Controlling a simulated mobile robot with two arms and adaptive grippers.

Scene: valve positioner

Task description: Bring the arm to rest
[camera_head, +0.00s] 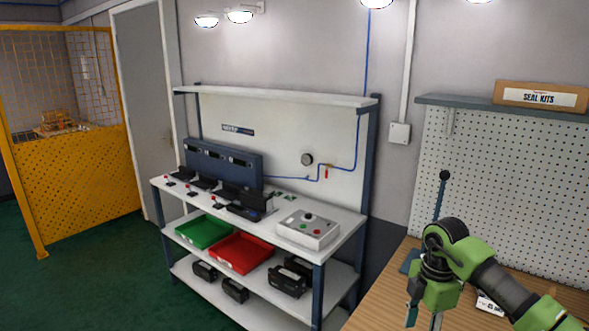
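My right arm, green and black, comes in from the lower right over the wooden bench (382,290). Its wrist bends down, and the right gripper (425,318) points downward at the bottom edge of the picture. Parts of its fingers show with a gap between them, but the tips are cut off, so I cannot tell whether it is open or holds anything. My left gripper is out of view.
A white workbench (290,205) holds a control box (308,229) and several black devices. Green (204,232) and red (241,253) trays sit below. A lever with a black knob (444,176) stands behind my wrist. A pegboard (515,180) backs the wooden bench. Green floor is clear at left.

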